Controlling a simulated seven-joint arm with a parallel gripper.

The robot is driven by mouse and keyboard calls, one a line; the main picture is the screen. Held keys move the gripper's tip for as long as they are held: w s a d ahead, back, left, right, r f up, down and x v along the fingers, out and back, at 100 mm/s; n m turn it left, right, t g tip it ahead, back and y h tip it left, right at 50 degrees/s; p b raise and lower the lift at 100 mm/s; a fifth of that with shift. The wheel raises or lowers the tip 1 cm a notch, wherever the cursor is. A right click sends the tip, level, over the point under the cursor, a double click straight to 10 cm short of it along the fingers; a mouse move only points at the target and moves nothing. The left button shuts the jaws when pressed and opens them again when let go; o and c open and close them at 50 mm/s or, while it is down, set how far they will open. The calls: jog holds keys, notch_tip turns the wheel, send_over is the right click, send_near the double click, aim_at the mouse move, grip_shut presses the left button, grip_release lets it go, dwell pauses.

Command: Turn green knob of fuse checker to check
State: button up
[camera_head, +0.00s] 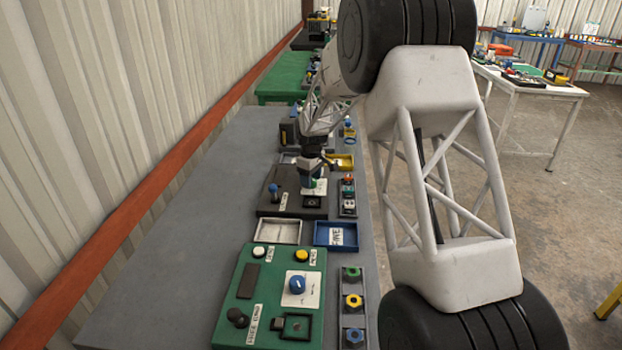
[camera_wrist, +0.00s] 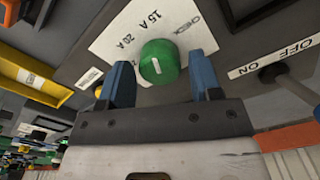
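The fuse checker (camera_head: 266,209) is a black panel on the bench in the head view, below my gripper. Its green knob (camera_wrist: 160,62) shows clearly in the wrist view, with a short white mark on its face. A white plate (camera_wrist: 112,48) behind the knob carries the words 15 A, 20 A and CHECK. I cannot tell for sure which word the mark points to. My gripper (camera_wrist: 163,80) is open, with one blue finger on each side of the knob and gaps visible to both. In the head view my gripper (camera_head: 310,173) mostly hides the knob.
An ON/OFF switch (camera_wrist: 275,73) stands right of the knob in the wrist view. In the head view, a white tray (camera_head: 277,231) and a blue tray (camera_head: 335,234) lie nearer, before a green panel (camera_head: 233,300) with a blue knob. A yellow tray (camera_head: 342,162) stands behind.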

jog(key=c, duration=0.7)
jog(key=shift+m, duration=0.3)
jog(key=m, duration=0.5)
jog(key=shift+m, duration=2.2)
jog(key=o, duration=0.9)
